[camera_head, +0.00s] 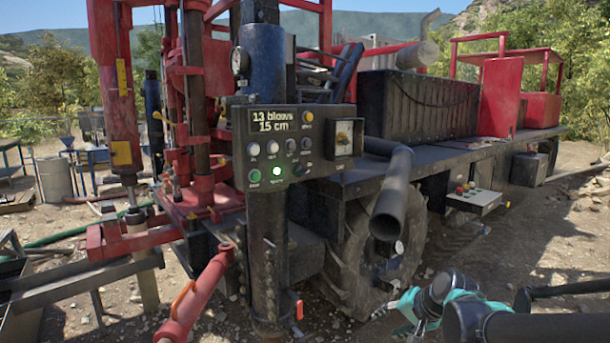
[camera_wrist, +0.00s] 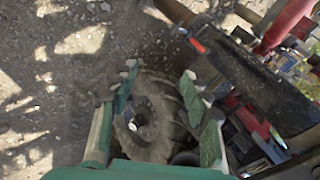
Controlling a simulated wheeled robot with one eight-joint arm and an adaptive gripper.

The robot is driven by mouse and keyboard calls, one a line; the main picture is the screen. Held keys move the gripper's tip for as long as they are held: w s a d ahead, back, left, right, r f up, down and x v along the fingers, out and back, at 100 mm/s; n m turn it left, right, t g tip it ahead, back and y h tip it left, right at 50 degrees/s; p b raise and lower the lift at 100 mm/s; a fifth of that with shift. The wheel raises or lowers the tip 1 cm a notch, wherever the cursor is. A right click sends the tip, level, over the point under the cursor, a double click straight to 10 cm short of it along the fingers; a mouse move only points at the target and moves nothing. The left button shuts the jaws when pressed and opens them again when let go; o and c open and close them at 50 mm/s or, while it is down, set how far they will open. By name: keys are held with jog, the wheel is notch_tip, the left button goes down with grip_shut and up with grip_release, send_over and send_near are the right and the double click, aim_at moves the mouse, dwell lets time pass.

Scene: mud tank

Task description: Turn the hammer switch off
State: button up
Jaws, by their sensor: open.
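The control panel (camera_head: 295,147) is a dark box on the drill rig with a display reading "13 blows 15 cm". A separate switch plate (camera_head: 344,136) is at the panel's right end. The labels are too small to read, so I cannot tell which control is the hammer switch. My gripper (camera_head: 408,307) is low at the right in the head view, below and right of the panel. In the wrist view its green fingers (camera_wrist: 160,78) are spread and empty, with the wheel behind them.
A black pipe (camera_head: 391,193) juts out right of the panel, above the large tyre (camera_head: 352,262). A red handle-like pipe (camera_head: 199,294) stands at lower left. A small grey box with buttons (camera_head: 475,200) is on the truck's side. Open gravel lies at right.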

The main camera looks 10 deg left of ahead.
jog(key=shift+o, duration=0.3)
jog(key=w+a+r+m+t+y, duration=0.1)
jog(key=w+a+r+m+y, duration=0.1)
jog(key=r, duration=0.5)
jog(key=w+a+r+m+t+y, duration=0.1)
jog(key=w+a+r+m+y, duration=0.2)
jog(key=w+a+r+m, duration=0.2)
jog(key=w+a+r, duration=0.1)
jog(key=a+r, duration=0.2)
jog(key=shift+w, duration=0.15)
jog(key=m+t+y, duration=0.4)
jog(key=m, duration=0.6)
send_near(305, 171)
jog(key=x, duration=0.9)
jog(key=shift+w+a+f, duration=0.3)
jog(key=shift+a+f, duration=0.05)
jog(key=shift+f, duration=0.05)
jog(key=c, duration=1.1)
